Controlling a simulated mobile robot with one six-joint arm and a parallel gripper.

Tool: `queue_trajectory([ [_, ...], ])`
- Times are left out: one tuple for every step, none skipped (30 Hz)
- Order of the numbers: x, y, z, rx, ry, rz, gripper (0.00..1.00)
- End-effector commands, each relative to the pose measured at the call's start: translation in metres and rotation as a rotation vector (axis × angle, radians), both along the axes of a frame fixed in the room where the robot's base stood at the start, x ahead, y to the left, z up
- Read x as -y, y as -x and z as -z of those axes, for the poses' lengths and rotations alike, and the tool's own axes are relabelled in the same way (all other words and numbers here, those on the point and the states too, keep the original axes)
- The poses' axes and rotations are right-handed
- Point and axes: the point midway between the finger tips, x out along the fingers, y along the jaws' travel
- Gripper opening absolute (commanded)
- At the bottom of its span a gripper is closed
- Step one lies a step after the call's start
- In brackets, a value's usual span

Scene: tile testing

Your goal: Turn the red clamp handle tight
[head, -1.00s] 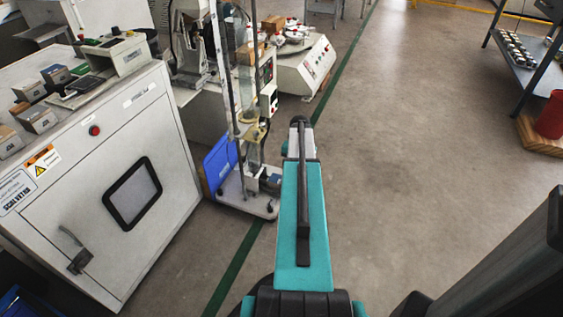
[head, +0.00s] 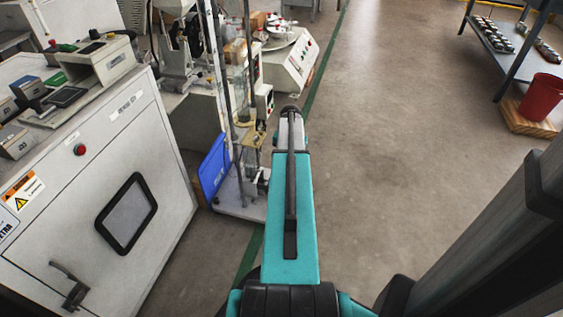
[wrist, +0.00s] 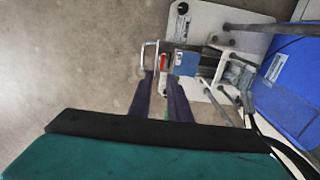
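In the wrist view a small red handle (wrist: 163,59) with a pale lower part shows beyond my fingertips. It sits between a silver U-shaped bracket (wrist: 149,57) and a blue block (wrist: 185,63) on the base of a test stand. My gripper (wrist: 161,77) points at it with its two dark fingers apart. The handle lines up with the gap between them. I cannot tell whether the fingertips touch it.
A blue panel (head: 214,165) leans beside the stand; it also shows in the wrist view (wrist: 290,85). A grey cabinet (head: 150,235) stands at left. A shelf (head: 505,50) and a red bucket (head: 541,97) stand at right. The floor right of my arm is clear.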

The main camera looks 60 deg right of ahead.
Motion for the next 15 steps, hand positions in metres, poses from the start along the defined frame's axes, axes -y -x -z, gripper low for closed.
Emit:
queue_trajectory([
  [-0.002,-0.002,0.0,0.0,0.0,-0.004,0.17],
  [-0.002,-0.003,0.0,0.0,0.0,-0.006,0.17],
  [-0.004,-0.005,0.0,0.0,0.0,-0.009,0.17],
  [-0.005,-0.006,0.0,0.0,0.0,-0.01,0.17],
  [-0.005,-0.007,0.0,0.0,0.0,-0.012,0.17],
  [-0.006,-0.008,0.0,0.0,0.0,-0.014,0.17],
  [-0.007,-0.009,0.0,0.0,0.0,-0.015,0.17],
  [-0.007,-0.009,0.001,0.0,0.0,-0.016,0.17],
  [-0.008,-0.01,0.001,0.0,0.0,-0.017,0.17],
  [-0.008,-0.011,0.002,0.0,0.0,-0.018,0.17],
  [-0.009,-0.011,0.003,0.0,0.0,-0.019,0.17],
  [-0.009,-0.012,0.004,0.0,0.0,-0.02,0.17],
  [-0.009,-0.012,0.005,0.0,0.0,-0.02,0.17],
  [-0.01,-0.012,0.007,0.0,0.0,-0.021,0.17],
  [-0.01,-0.013,0.009,0.0,0.0,-0.021,0.17],
])
